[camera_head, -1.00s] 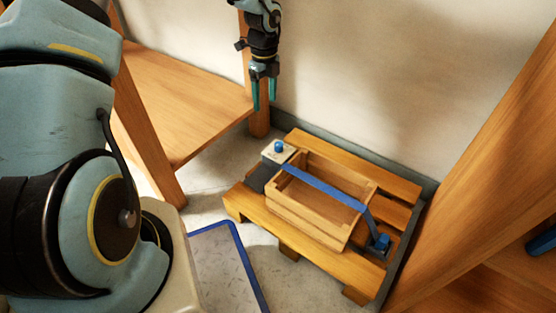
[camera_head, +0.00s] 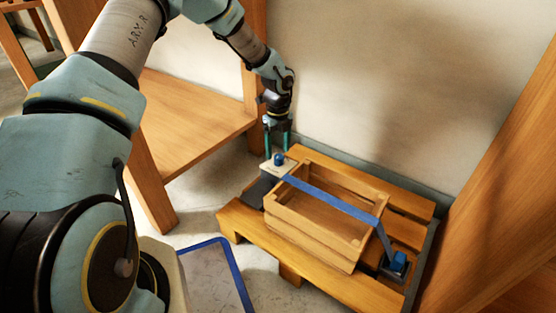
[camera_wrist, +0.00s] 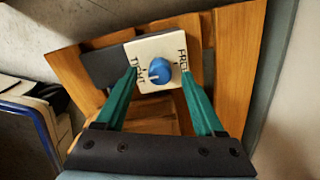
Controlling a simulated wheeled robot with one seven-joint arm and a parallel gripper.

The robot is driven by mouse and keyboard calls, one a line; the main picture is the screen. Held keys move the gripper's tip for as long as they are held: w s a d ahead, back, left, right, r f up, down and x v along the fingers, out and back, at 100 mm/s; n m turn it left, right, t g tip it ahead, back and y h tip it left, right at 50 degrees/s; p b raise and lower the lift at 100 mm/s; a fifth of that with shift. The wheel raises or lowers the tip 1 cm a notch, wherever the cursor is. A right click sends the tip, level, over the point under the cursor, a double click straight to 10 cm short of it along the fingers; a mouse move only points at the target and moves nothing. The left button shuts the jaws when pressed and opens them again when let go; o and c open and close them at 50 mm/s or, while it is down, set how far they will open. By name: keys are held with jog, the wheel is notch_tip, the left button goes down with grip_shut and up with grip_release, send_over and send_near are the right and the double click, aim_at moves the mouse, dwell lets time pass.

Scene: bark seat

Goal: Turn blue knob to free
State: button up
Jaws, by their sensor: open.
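The blue knob (camera_head: 279,159) sits on a pale box at the back left corner of the wooden pallet. In the wrist view the knob (camera_wrist: 160,71) is round, on a white plate (camera_wrist: 148,48) lettered "TIGHT" on the left and what looks like "FREE" on the right, partly hidden by a finger. A white pointer line on the knob points left, towards "TIGHT". My gripper (camera_head: 277,151) is open and points down above the knob. In the wrist view its teal fingers (camera_wrist: 161,70) stand either side of the knob, apart from it.
A slatted wooden crate (camera_head: 315,225) stands on the pallet (camera_head: 250,228) with a blue strap (camera_head: 335,203) across it to a blue fitting (camera_head: 397,263). A wooden shelf (camera_head: 195,115) is at left, a wall behind, and a wooden upright (camera_head: 500,190) at right.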

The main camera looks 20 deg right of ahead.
notch_tip(320, 180, down, 2)
jog(key=shift+f+b, duration=0.2)
jog(key=shift+b, duration=0.15)
grip_shut()
dwell(0.4)
